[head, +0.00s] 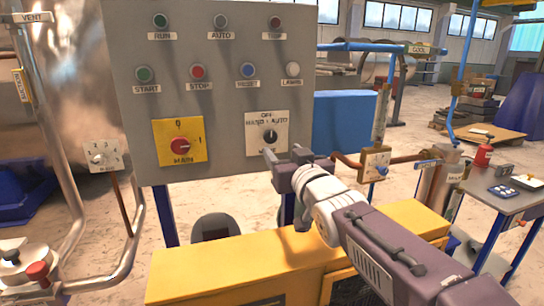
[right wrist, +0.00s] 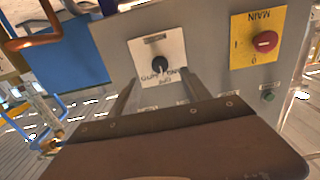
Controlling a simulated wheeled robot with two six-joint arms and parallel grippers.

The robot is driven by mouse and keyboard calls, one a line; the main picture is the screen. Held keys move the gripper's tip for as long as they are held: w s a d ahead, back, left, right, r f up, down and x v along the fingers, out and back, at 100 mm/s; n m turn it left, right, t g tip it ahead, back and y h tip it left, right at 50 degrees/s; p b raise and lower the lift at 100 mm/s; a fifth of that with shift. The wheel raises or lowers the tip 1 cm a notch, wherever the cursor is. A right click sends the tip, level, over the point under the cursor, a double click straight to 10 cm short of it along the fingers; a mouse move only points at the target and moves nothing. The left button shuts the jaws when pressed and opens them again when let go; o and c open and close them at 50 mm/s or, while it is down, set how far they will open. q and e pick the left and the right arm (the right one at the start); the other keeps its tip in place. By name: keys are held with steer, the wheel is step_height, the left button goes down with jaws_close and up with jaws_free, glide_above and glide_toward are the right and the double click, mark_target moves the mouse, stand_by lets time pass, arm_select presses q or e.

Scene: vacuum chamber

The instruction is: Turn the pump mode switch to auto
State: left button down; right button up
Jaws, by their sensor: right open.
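The pump mode switch is a black knob (head: 270,136) on a white plate (head: 252,145) marked OFF, HAND and AUTO, on the grey panel. A small pale mark shows on the knob, but I cannot tell which position it points to. My right gripper (head: 282,153) is just below and in front of the knob, its fingers open towards the panel. In the right wrist view the picture is turned over; the knob (right wrist: 160,64) lies between and beyond the two spread fingertips (right wrist: 157,78), apparently untouched. My left gripper is not in view.
The grey panel (head: 215,105) also carries a red MAIN knob (head: 180,146) on a yellow plate, several push buttons and lamps, including the grey AUTO lamp (head: 221,21). A yellow cabinet (head: 230,265) stands below.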

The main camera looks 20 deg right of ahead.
mark_target(271, 138)
steer(key=w+p, duration=0.1)
steer(key=w, duration=0.7)
steer(key=shift+w+a, duration=0.15)
steer(key=shift+w, duration=0.25)
steer(key=shift+c, duration=0.4)
jaws_close()
steer(key=m, duration=0.4)
steer(key=shift+m, duration=0.3)
steer(key=shift+m+p, duration=0.35)
steer(key=shift+m, duration=1.95)
